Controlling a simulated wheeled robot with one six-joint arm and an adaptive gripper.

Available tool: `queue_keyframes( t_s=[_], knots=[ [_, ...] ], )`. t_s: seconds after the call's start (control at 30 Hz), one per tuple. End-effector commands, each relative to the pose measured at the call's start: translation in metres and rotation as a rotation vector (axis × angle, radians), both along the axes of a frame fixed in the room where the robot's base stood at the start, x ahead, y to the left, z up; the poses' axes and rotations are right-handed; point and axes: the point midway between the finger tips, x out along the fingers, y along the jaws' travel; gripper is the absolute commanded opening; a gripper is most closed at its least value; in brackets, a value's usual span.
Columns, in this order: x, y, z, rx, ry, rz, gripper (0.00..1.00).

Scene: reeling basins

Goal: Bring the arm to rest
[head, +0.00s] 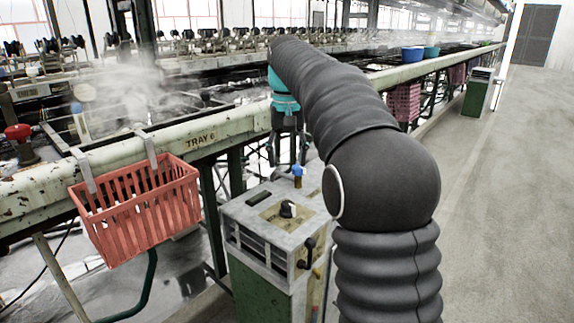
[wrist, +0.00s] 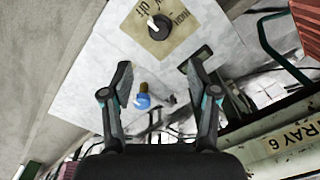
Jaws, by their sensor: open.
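My gripper (head: 287,152) hangs down at the end of my arched black arm in the head view, above the back edge of the control box (head: 243,215). In the wrist view my gripper (wrist: 157,78) has its two fingers spread wide, with nothing held between them. A small blue-capped valve with a brass part (wrist: 142,97) shows between the fingers in that view; it also shows in the head view (head: 298,172), just below the gripper. I cannot tell whether a finger touches it.
A dial (head: 287,209) and a dark handle (head: 306,252) are on the box. A red basket (head: 137,212) hangs from the rail marked TRAY 6 (head: 205,139) at left. Steaming basins lie behind the rail. The floor at right (head: 500,200) is clear.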

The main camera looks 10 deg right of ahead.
Motion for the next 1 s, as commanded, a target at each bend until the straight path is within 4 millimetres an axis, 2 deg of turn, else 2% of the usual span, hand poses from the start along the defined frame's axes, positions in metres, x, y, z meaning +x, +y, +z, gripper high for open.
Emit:
queue_keyframes(
  t_s=[0.3,0.47,0.77,1.0],
  knots=[
    [-0.002,0.000,0.001,0.000,-0.003,0.001,0.60],
    [-0.022,0.000,0.007,0.000,-0.037,0.009,0.60],
    [-0.103,0.000,0.005,-0.004,-0.163,0.045,0.60],
    [-0.173,0.001,-0.018,-0.010,-0.269,0.075,0.60]
  ],
)
